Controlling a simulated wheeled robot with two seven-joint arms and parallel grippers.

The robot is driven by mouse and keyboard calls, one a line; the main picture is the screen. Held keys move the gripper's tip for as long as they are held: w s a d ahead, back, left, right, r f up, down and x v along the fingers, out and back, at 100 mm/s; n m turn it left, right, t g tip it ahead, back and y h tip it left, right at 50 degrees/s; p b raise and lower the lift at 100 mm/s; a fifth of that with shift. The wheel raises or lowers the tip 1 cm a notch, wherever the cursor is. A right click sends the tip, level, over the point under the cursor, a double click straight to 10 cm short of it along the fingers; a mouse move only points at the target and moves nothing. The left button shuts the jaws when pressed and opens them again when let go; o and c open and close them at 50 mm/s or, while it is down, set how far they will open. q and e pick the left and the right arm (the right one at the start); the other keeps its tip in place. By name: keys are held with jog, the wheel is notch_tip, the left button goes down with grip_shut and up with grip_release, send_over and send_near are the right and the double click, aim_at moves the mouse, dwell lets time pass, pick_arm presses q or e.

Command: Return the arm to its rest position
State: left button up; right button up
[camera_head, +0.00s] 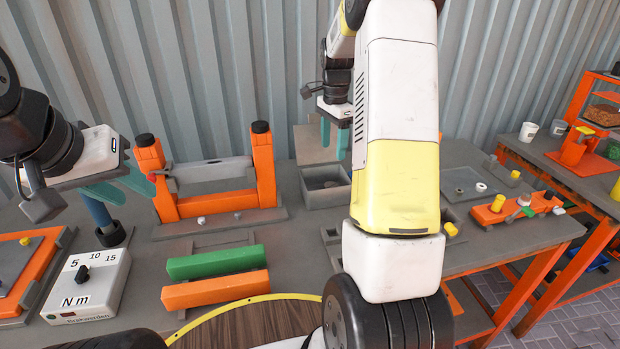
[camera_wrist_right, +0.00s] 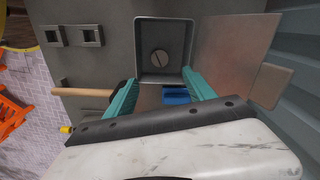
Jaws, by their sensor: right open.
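My right arm (camera_head: 397,110) is raised and crosses the middle of the head view. My right gripper (camera_head: 337,137) hangs above the small grey box (camera_head: 322,198) at the back of the bench. My left gripper (camera_head: 122,186) is at the left, with teal fingers above a dark blue upright tool (camera_head: 97,212). I cannot tell whether its fingers are apart or touching the tool.
An orange stand with a grey roller (camera_head: 212,170) stands at the back. Green (camera_head: 215,262) and orange (camera_head: 215,290) bars lie before it. A torque box (camera_head: 88,282) is front left. An orange part (camera_head: 510,210) lies right. A wooden handle (camera_wrist_right: 82,92) and blue piece (camera_wrist_right: 176,96) show near the right fingers.

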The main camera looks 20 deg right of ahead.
jog(key=s+a+r+n+t, duration=0.2)
jog(key=s+a+r+n, duration=0.3)
jog(key=r, duration=0.3)
jog(key=s+a+r+n+t, duration=0.1)
jog(key=s+a+n, duration=0.2)
jog(key=s, duration=0.4)
jog(key=s+a+r+n+t+y, duration=0.1)
jog(key=s+a+r+n, duration=0.1)
jog(key=s, duration=0.6)
jog(key=s+a+r+n+t+y, duration=0.1)
jog(key=s+a+r+n+t, duration=0.1)
jog(key=s+a+n, duration=0.3)
jog(key=shift+s+r+n, duration=0.2)
jog(key=shift+s+n, duration=0.4)
jog(key=shift+s, duration=0.7)
